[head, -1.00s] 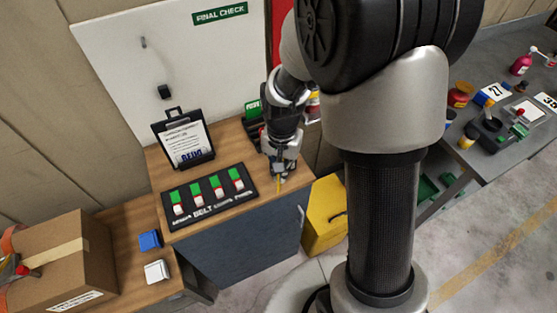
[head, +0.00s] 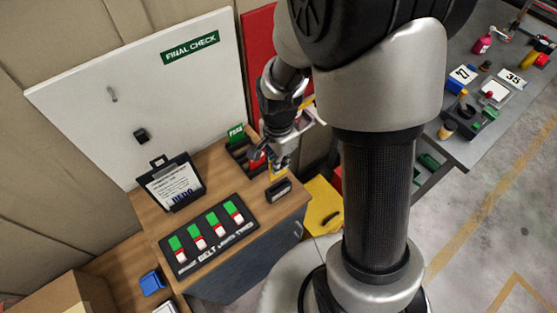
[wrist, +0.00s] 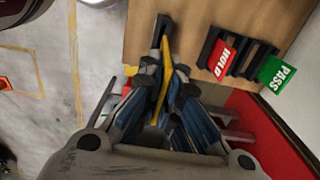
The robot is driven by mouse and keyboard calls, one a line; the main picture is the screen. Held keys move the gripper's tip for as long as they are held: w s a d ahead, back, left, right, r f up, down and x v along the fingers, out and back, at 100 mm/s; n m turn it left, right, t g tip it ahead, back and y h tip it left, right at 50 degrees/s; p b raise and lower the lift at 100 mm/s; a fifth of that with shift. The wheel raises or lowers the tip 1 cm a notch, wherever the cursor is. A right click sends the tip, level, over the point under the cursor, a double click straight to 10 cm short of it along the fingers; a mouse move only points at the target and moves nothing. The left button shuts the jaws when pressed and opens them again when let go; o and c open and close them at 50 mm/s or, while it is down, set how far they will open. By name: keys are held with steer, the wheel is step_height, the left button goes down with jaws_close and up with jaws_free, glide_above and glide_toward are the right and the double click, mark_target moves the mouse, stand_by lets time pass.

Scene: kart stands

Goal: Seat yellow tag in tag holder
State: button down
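My gripper (wrist: 168,95) is shut on the yellow tag (wrist: 166,60), a thin strip that sticks out past the fingertips in the wrist view. In the head view my gripper (head: 279,163) is above the right part of the wooden counter, with a bit of the yellow tag (head: 279,172) showing under it. A small black block, seemingly the tag holder (head: 279,190), stands near the counter's front right corner. In the wrist view the tag's tip points toward the black holder (wrist: 162,25). I cannot tell whether they touch.
Black trays with a red HOLD sign (wrist: 221,60) and a green PASS sign (wrist: 277,74) stand beside the holder. A switch panel (head: 208,236) and a clipboard (head: 174,184) are on the counter (head: 215,175). A yellow bin (head: 322,205) is on the floor at right.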

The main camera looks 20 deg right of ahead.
mark_target(278, 176)
steer(key=shift+f+b, duration=2.25)
steer(key=shift+f, duration=0.6)
steer(key=shift+f+b, duration=2.5)
steer(key=shift+f, duration=0.55)
steer(key=c, duration=1.7)
jaws_free()
step_height(278, 176, up, 12)
steer(key=shift+f, duration=0.25)
steer(key=shift+r, duration=0.3)
